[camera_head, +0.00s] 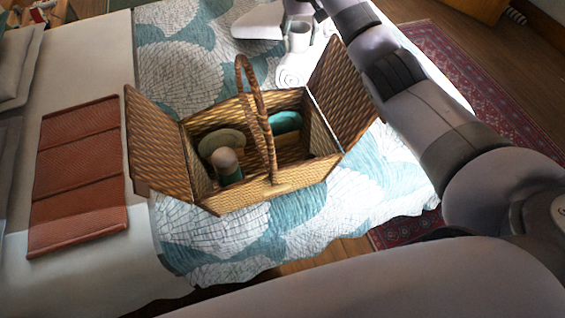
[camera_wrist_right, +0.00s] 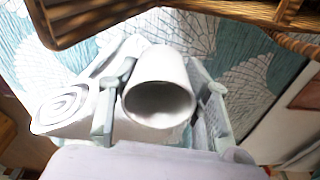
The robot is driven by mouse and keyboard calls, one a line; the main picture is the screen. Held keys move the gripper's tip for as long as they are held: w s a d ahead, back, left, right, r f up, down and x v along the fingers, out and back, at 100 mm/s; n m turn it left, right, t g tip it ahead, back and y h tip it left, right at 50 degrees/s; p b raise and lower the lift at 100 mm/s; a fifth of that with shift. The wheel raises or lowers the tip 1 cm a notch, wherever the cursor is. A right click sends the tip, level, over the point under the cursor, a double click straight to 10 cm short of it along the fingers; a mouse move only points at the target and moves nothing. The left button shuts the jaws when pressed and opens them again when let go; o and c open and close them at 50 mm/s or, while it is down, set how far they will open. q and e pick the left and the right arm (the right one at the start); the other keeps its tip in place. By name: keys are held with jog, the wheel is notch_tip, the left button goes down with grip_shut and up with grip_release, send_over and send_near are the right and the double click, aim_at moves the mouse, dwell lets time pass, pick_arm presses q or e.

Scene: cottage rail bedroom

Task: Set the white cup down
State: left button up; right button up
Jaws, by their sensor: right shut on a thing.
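The white cup (camera_head: 299,36) shows at the top of the head view, beyond the wicker basket. My right gripper (camera_wrist_right: 160,100) is shut on it, with one finger on each side of the cup (camera_wrist_right: 158,92) in the wrist view. The cup's dark open mouth faces the wrist camera. It is over the patterned bed cover (camera_head: 180,70); I cannot tell whether its base touches the cover. In the head view my right arm hides part of the area around it. My left gripper is not in view.
The open wicker basket (camera_head: 150,150), with an arched handle and raised lids, holds green items and a jar-like item. A rolled white towel (camera_head: 292,75) lies beside the cup, also in the wrist view (camera_wrist_right: 64,106). A folded rust-coloured cloth (camera_head: 75,180) lies left. Patterned cover is bare left of the towel.

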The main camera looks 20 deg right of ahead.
notch_tip(320, 180, down, 7)
jog(key=a+n+p, duration=0.1)
jog(key=n, duration=0.1)
jog(key=p, duration=0.7)
send_over(279, 158)
jog(key=f, duration=1.3)
jog(key=shift+s+f, duration=0.2)
jog(key=shift+f, duration=2.65)
jog(key=shift+f, duration=0.15)
jog(key=o, duration=1.3)
